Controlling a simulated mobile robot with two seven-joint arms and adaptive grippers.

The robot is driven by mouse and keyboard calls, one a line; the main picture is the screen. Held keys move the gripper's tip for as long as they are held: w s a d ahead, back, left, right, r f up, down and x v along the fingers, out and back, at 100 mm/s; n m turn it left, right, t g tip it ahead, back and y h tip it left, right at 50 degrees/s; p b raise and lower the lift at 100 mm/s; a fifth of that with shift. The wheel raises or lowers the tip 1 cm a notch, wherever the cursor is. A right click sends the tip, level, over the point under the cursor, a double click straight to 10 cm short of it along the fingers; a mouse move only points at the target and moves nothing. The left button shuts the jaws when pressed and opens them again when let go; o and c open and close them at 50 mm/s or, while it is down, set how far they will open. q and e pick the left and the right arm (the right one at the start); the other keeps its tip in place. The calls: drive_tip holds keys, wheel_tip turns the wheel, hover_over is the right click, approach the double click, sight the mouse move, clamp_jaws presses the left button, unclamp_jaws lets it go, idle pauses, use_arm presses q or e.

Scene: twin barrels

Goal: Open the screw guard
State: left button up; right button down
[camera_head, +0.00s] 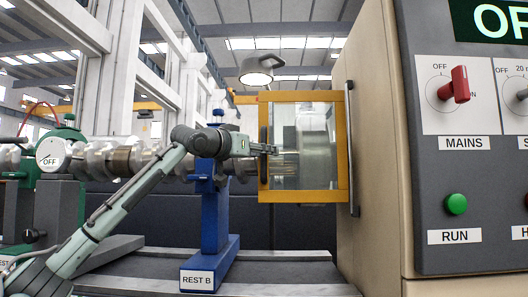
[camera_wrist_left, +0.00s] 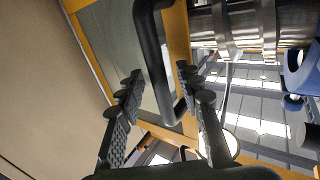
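The screw guard (camera_head: 300,196) is a yellow frame with a clear window, beside the beige machine housing in the head view; it looks shut. Its yellow frame also shows in the wrist view (camera_wrist_left: 176,38). A dark handle (camera_head: 263,172) runs along the guard's left side. In the wrist view the black handle (camera_wrist_left: 150,45) is a bent bar. My left gripper (camera_head: 273,149) is at the handle. In the wrist view its fingers (camera_wrist_left: 160,78) are spread, one on each side of the handle, with gaps visible. My right gripper is not in view.
A blue stand labelled REST B (camera_head: 215,215) carries a metal shaft (camera_head: 115,160) left of the guard. A control panel with a red MAINS switch (camera_head: 455,85) and green RUN button (camera_head: 456,204) is at right. A lamp (camera_head: 257,72) hangs above the guard.

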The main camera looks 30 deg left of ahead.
use_arm(q)
drive_tip(key=shift+w, duration=0.25)
drive_tip(key=shift+c, duration=0.4)
clamp_jaws()
